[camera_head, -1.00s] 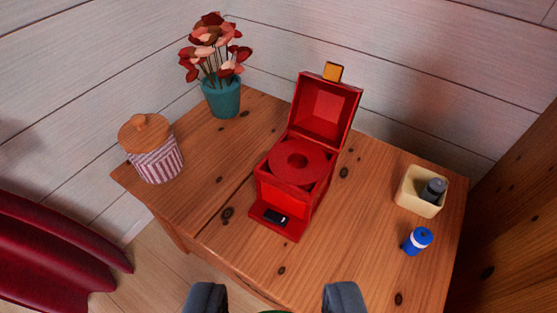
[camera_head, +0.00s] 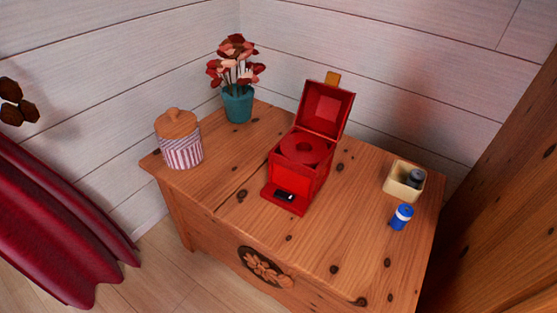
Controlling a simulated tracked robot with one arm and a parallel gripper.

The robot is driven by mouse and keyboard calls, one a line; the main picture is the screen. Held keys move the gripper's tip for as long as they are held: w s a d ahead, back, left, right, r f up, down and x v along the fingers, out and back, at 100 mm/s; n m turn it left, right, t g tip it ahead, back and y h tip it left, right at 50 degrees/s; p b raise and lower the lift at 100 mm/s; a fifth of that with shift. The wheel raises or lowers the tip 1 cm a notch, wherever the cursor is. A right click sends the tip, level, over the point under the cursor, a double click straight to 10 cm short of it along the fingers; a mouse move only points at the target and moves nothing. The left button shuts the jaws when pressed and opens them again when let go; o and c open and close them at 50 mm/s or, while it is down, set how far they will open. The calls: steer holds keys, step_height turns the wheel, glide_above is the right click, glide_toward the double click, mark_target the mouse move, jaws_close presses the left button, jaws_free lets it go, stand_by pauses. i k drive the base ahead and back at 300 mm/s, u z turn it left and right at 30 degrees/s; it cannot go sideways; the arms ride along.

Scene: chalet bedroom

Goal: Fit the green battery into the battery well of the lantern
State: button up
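The red box-shaped lantern (camera_head: 298,182) stands on the wooden chest with its hinged lid (camera_head: 324,108) tipped open at the back. Inside its top is a red disc (camera_head: 287,144) with a round hole in the middle, which looks like the battery well. The hole looks empty. A low red ledge sticks out at the lantern's front, with a small black piece (camera_head: 284,195) on it. The green battery is not in view now. My gripper is also out of view, so its hold cannot be seen.
A blue-and-white battery (camera_head: 401,217) stands right of the lantern, in front of a cream box (camera_head: 393,190) holding a grey cylinder (camera_head: 415,178). A striped jar (camera_head: 183,153) and a teal flower pot (camera_head: 238,105) stand left. The chest top (camera_head: 335,225) is bare in front.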

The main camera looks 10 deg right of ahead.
mark_target(298, 171)
steer(key=u, duration=0.75)
steer(key=i, duration=1.45)
steer(key=z, duration=1.85)
steer(key=k, duration=0.85)
steer(key=z, duration=0.3)
steer(key=i, duration=0.25)
steer(key=u, duration=0.15)
